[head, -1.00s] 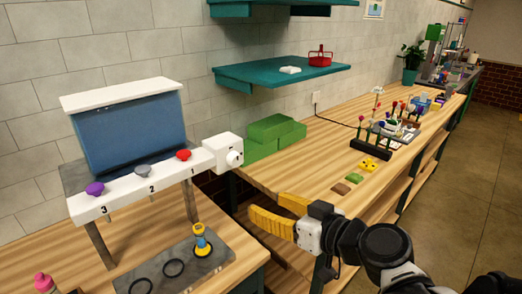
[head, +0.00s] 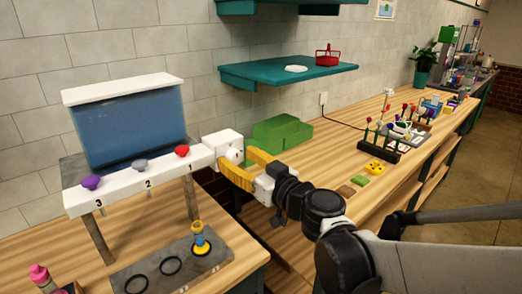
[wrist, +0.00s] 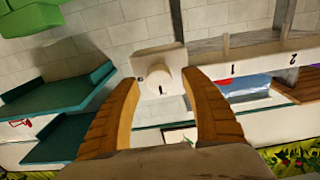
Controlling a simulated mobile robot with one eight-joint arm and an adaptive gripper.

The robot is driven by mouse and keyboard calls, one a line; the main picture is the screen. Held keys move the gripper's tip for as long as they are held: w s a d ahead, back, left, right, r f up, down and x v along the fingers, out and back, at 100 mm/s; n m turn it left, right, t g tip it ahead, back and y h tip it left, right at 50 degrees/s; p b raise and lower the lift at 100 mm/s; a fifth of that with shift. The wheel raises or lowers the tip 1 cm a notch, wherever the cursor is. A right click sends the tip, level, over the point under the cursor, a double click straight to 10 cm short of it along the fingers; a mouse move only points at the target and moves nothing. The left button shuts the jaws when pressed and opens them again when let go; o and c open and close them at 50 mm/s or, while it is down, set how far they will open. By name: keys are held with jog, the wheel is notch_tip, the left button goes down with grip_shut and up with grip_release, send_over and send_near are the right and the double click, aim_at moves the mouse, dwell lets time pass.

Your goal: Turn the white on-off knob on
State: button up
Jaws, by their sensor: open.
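The white on-off knob (head: 235,156) sits on the front of a white box (head: 218,142) at the right end of the dispenser's white shelf. In the wrist view the round knob (wrist: 158,80) shows a short dark mark near its edge. My gripper (head: 236,167) is open, with its yellow fingers in front of the box. In the wrist view the fingers of my gripper (wrist: 159,78) stand to either side of the knob, with gaps on both sides. I cannot tell how far the tips are from the box in depth.
The white shelf (head: 130,190) carries purple (head: 91,182), grey (head: 140,164) and red (head: 182,151) knobs beside the numbers 3, 2 and 1. A blue tank (head: 130,125) stands behind. Green blocks (head: 282,132) lie on the bench to the right.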

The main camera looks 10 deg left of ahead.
jog(key=shift+w+a, duration=0.15)
jog(key=shift+w, duration=0.05)
jog(key=shift+c, duration=0.2)
grip_shut()
